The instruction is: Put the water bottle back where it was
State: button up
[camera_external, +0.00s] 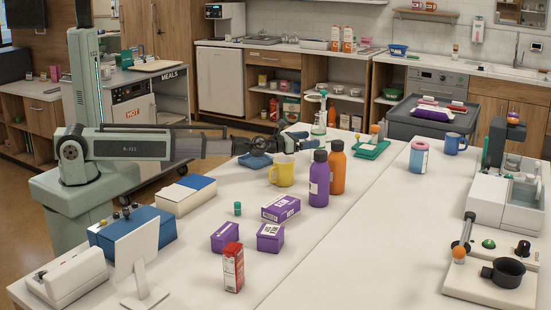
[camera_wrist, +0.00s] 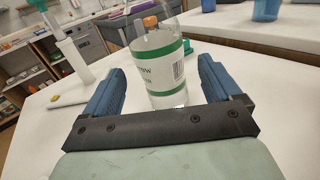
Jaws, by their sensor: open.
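A clear bottle with a white label and green bands (camera_wrist: 160,68) stands on the white table (camera_wrist: 262,88) in the wrist view. It sits between the two blue fingers of my open gripper (camera_wrist: 161,66), with a visible gap to the right finger. Its top is cut off by the frame edge. Contact between the fingers and the bottle cannot be made out.
A purple bottle (camera_external: 319,180), an orange bottle (camera_external: 337,170) and a yellow mug (camera_external: 282,171) stand nearer on the table. Purple boxes and a red carton (camera_external: 233,267) are in front.

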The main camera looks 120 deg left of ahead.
jog(key=v, duration=0.5)
jog(key=shift+s+d, duration=0.1)
jog(key=shift+d, duration=0.05)
